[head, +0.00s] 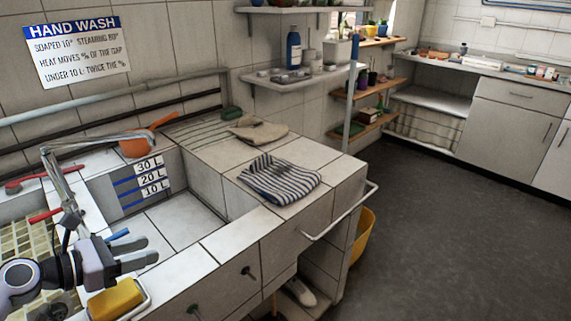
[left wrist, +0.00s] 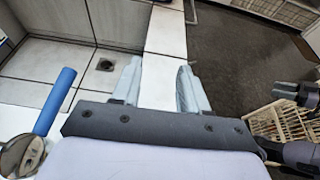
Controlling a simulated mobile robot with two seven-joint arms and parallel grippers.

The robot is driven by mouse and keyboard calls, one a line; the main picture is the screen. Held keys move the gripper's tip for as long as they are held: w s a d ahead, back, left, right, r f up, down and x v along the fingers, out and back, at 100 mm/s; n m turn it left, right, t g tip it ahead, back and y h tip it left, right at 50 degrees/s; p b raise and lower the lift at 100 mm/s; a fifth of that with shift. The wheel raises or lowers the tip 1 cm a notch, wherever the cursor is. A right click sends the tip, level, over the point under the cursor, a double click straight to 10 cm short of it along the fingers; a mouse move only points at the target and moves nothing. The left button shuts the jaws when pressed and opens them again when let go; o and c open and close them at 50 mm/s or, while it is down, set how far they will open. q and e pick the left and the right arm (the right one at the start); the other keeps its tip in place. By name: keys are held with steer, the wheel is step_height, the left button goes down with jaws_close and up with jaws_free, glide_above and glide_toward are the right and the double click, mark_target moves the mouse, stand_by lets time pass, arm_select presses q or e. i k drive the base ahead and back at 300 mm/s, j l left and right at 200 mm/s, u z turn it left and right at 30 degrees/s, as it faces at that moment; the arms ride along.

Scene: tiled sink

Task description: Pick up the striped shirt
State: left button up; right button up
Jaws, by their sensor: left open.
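The striped shirt (head: 280,181), dark blue and white, lies folded on the tiled counter to the right of the sink basin in the head view. It does not show in the left wrist view. My left gripper (head: 148,251) is over the near-left part of the sink, well to the left of and nearer than the shirt. Its two grey fingers are apart with nothing between them, as the left wrist view (left wrist: 160,75) also shows.
A beige cloth (head: 258,131) lies behind the shirt. A metal rail (head: 342,216) runs along the counter's right edge. A yellow sponge (head: 116,299) sits near my left gripper. A faucet (head: 66,183) rises at the left. An orange pan (head: 139,146) stands behind the basin.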

mark_target(281, 182)
steer(key=i+l, duration=0.2)
steer(key=i, duration=0.25)
steer(key=i+l, duration=0.25)
steer(key=i, duration=0.15)
steer(key=i+l, duration=0.2)
steer(key=i, duration=0.25)
